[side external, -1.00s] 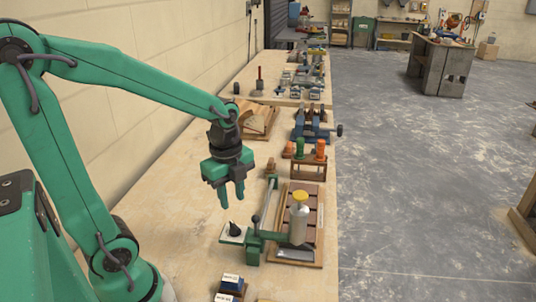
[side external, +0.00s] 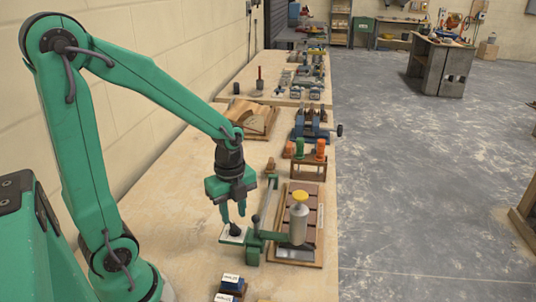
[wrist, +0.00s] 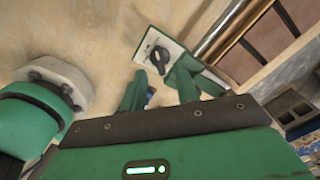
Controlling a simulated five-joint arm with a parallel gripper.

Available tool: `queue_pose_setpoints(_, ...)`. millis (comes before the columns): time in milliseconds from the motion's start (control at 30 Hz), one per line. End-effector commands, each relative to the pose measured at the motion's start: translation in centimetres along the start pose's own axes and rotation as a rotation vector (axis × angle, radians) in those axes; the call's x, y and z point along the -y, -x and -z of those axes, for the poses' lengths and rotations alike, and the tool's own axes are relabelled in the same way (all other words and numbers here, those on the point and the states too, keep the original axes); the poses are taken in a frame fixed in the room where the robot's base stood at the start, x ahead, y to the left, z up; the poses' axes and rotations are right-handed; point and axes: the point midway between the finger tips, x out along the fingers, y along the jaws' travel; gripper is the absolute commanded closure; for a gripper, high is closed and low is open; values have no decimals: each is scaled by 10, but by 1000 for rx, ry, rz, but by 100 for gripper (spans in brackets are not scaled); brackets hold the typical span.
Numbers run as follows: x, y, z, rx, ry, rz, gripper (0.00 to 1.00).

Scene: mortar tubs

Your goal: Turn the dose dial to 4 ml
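The dose dial is a black pointed knob (wrist: 158,57) on a white plate (wrist: 146,48) at the end of a green arm of the dosing device (side external: 264,236). In the side view the knob (side external: 235,230) sits just below my fingertips. My gripper (side external: 233,216) points down over the plate with its two green fingers apart and nothing between them. In the wrist view the gripper (wrist: 158,86) is also open, and the knob shows just beyond the fingertips. I cannot read any scale marks on the plate. Contact with the knob cannot be told.
A grey cylinder with a yellow cap (side external: 299,217) stands on a wooden slatted board (side external: 316,256) right of the dial. A rack with orange and green items (side external: 308,168) and a blue vise (side external: 312,122) stand behind. The bench left is clear.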

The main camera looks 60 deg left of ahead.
Motion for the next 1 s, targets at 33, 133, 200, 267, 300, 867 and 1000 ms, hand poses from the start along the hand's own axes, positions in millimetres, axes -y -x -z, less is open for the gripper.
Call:
queue_pose_setpoints(33,-1,-7,0,-1,0,-5,69)
queue_pose_setpoints(133,-1,-17,0,-1,0,-4,69)
queue_pose_setpoints(200,-1,-23,0,-1,0,-4,69)
queue_pose_setpoints(267,0,-27,0,0,0,-2,69)
queue_pose_setpoints(300,0,-29,0,0,0,-2,69)
queue_pose_setpoints(867,0,-35,0,0,0,0,93)
queue_pose_setpoints(1000,0,-35,0,0,0,0,100)
